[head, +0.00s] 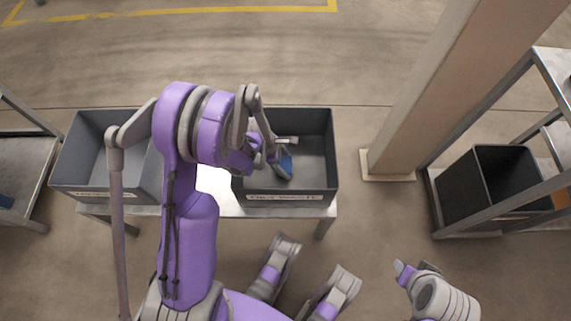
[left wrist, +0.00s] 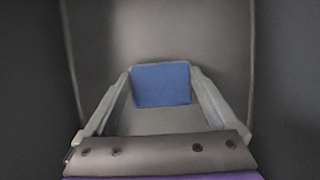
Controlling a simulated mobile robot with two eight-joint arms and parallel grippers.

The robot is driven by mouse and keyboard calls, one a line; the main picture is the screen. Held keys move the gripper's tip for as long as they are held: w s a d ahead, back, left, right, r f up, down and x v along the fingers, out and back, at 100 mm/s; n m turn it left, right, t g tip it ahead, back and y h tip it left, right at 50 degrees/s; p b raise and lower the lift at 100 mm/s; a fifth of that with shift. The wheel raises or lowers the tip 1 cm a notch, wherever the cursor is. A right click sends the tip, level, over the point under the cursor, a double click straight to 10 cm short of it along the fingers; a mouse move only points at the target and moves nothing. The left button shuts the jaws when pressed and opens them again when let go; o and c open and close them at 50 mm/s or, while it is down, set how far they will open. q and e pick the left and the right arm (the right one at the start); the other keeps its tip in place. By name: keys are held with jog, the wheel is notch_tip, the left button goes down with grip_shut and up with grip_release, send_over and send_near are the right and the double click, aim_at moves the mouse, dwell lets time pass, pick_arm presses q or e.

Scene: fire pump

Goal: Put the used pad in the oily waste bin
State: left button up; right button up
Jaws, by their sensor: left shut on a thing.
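The blue used pad (head: 285,165) is at the tip of my left gripper (head: 279,155), over the inside of the right-hand grey bin (head: 332,150). That bin has a front label that seems to read "oily waste", though the lettering is blurred. In the left wrist view, the pad (left wrist: 160,85) is held between the two fingers of the left gripper (left wrist: 162,88), with grey bin walls around. I cannot tell whether the pad touches the bin floor. A grey gripper at the lower right of the head view (head: 403,270) is seen only in part.
A second labelled grey bin (head: 62,180) stands left on the same table (head: 228,211). A beige column (head: 420,100) rises to the right, beside a metal rack with a dark bin (head: 490,185). Another metal table (head: 25,170) is at the far left.

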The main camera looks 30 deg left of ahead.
pick_arm(q)
jog(key=shift+f, duration=0.45)
jog(key=shift+f, duration=0.15)
jog(key=o, duration=1.1)
